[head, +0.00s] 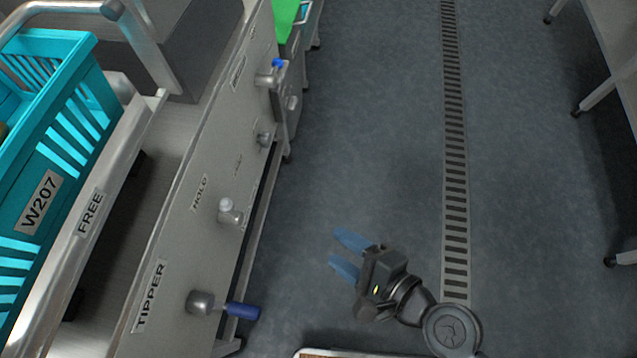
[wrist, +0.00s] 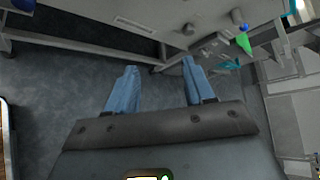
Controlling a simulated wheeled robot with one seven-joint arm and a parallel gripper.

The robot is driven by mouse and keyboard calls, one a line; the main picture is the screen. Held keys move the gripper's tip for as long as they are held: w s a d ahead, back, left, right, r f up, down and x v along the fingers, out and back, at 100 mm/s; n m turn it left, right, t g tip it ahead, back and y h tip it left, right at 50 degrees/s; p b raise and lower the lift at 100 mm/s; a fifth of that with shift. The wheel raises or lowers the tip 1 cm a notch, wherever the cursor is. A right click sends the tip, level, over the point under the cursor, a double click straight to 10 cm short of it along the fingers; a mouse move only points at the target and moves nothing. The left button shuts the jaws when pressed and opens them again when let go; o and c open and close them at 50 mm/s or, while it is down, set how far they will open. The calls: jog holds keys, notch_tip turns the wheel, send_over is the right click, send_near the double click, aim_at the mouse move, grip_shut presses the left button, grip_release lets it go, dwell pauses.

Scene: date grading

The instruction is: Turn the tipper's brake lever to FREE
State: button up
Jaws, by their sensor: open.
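A grey panel marked TIPPER (head: 150,297) runs along the left of the head view. Beside that word a blue-handled lever (head: 242,311) sticks out from a round metal hub, pointing right. A pale knob (head: 227,206) on a metal boss sits farther up the panel, near a HOLD label (head: 200,193). A FREE label (head: 90,212) is on the rail left of the panel. I cannot tell for sure which control is the brake lever. My gripper (head: 334,247) is open and empty, right of the panel and apart from it. Its blue fingers also show in the wrist view (wrist: 160,65).
A teal crate marked W207 (head: 40,200) stands on the left. Another blue-topped control (head: 277,64) and a small metal knob (head: 264,138) are farther up the panel. Open grey floor with a drain grate (head: 455,150) lies right. A table leg (head: 597,95) stands at far right.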

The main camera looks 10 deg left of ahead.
jog(key=w+a+f+m+g+y+b, duration=0.1)
jog(key=w+a+f+g+y+b, duration=0.2)
jog(key=a, duration=0.5)
jog(key=m+g+y+b, duration=0.1)
jog(key=g+y+b, duration=0.3)
jog(key=y, duration=0.1)
send_near(226, 204)
jog(key=a+f, duration=0.1)
jog(key=a, duration=0.9)
jog(key=shift+w+a, duration=0.2)
jog(key=shift+w, duration=0.1)
grip_shut()
